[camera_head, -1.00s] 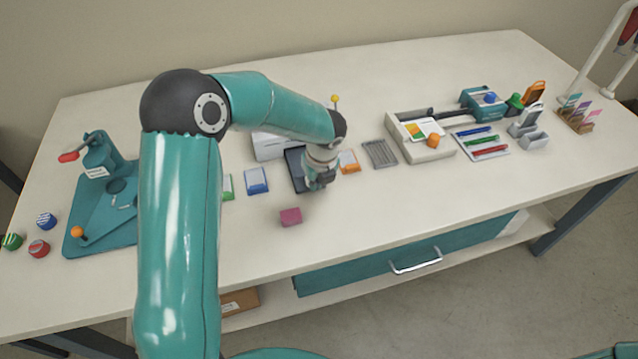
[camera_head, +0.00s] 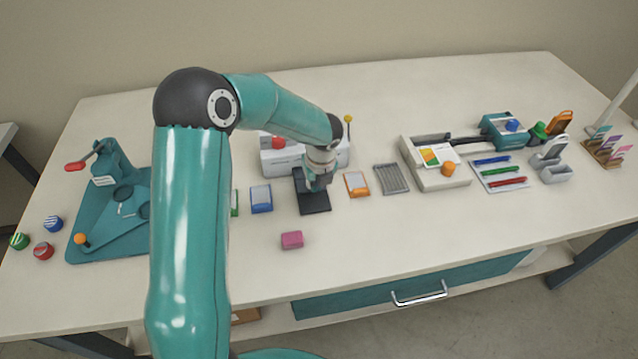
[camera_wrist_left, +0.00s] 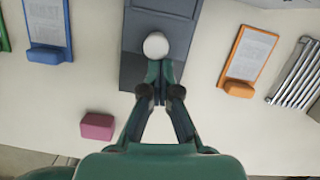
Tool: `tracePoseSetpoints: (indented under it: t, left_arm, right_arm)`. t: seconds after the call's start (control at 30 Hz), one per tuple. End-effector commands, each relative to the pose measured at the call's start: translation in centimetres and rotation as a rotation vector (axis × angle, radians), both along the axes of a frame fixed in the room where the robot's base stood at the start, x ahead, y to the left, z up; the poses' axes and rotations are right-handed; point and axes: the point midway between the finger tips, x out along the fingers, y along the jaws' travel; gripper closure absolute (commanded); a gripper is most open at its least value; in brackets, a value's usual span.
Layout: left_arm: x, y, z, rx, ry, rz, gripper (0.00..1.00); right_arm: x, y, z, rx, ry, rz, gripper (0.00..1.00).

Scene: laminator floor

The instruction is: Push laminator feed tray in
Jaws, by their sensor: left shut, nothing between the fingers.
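The white laminator (camera_head: 272,160) stands at the back middle of the table, partly hidden behind my left arm. Its dark feed tray (camera_head: 314,204) sticks out toward the front edge. In the left wrist view the grey tray (camera_wrist_left: 133,68) shows with a pale round knob (camera_wrist_left: 155,45) on it. My left gripper (camera_head: 318,187) is over the tray; in the wrist view its fingers (camera_wrist_left: 158,78) are shut and empty, just on the near side of the knob. I cannot tell whether they touch it. My right gripper is not in view.
A blue clipboard-like holder (camera_head: 261,199) lies left of the tray and an orange one (camera_head: 357,185) right of it, both close. A ribbed grey rack (camera_head: 392,179) lies further right. A pink block (camera_head: 292,240) lies in front. The table's front middle is otherwise clear.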

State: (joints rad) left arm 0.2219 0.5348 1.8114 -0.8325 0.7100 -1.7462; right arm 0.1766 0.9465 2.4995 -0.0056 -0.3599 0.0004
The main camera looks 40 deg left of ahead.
Motion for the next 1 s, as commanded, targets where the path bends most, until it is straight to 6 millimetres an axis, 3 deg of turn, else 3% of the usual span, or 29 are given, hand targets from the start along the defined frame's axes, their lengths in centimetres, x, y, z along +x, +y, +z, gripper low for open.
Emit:
tracePoseSetpoints:
  t: [0.1, 0.27, 0.5, 0.7, 1.0]
  left_arm:
    - [0.2, 0.7, 0.4, 0.011, -0.013, 0.005, 1.0]
    - [0.0, 0.1, 0.4, 0.011, -0.014, 0.005, 1.0]
    - [-1.4, -3.6, -0.1, 0.005, -0.006, -0.002, 1.0]
    - [-2.0, -4.3, 4.8, 0.004, -0.01, 0.005, 1.0]
    - [-2.7, -5.4, 9.1, 0.003, -0.003, 0.004, 1.0]
  right_arm:
    - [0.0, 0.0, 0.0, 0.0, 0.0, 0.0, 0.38]
    - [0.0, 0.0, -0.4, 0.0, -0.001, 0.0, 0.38]
    - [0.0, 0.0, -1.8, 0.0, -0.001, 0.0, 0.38]
    - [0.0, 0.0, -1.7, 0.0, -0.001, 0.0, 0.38]
    - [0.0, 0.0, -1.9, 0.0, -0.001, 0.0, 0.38]
